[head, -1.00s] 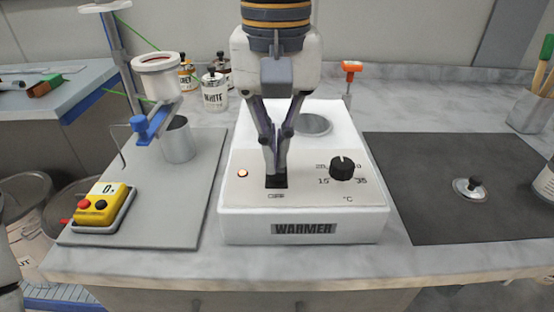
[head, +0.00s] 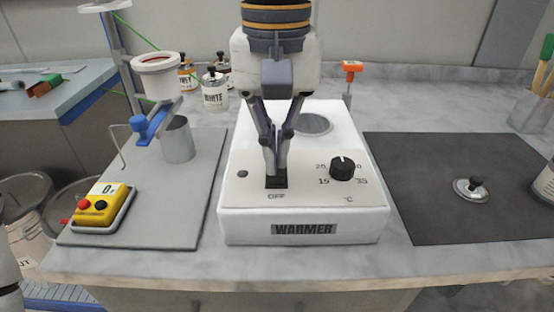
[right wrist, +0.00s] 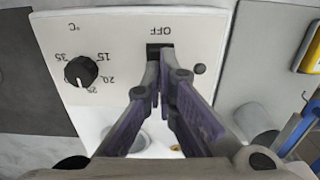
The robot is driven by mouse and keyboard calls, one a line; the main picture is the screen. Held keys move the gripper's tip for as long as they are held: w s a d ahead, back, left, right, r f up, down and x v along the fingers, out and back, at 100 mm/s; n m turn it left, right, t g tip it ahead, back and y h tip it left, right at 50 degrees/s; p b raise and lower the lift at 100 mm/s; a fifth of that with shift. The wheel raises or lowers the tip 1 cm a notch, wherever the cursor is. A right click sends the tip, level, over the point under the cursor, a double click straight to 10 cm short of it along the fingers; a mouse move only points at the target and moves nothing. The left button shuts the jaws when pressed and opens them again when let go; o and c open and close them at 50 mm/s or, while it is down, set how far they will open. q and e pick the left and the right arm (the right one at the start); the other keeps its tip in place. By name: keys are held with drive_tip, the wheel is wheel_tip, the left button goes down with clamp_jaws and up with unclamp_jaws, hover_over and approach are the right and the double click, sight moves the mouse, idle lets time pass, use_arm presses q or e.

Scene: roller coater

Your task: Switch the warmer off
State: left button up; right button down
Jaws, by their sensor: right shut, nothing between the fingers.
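The white warmer (head: 240,213) stands on the counter in the middle of the head view, with its name plate facing front. Its black rocker switch (head: 277,182) sits on the top panel above the word OFF; it also shows in the right wrist view (right wrist: 159,48). The indicator lamp (head: 242,174) left of the switch is dark. My right gripper (head: 276,170) is shut and empty, its fingertips at the switch and partly hiding it. I cannot tell whether they still press on it. The black dial (head: 342,168) is right of the switch. My left gripper is not in view.
A grey plate (head: 185,220) with a stand and a yellow control box (head: 100,208) is on the left. A dark mat (head: 430,200) with a small lidded weight (head: 470,188) lies on the right. Jars (head: 214,92) stand behind the warmer.

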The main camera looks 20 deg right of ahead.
drive_tip(key=shift+r, duration=3)
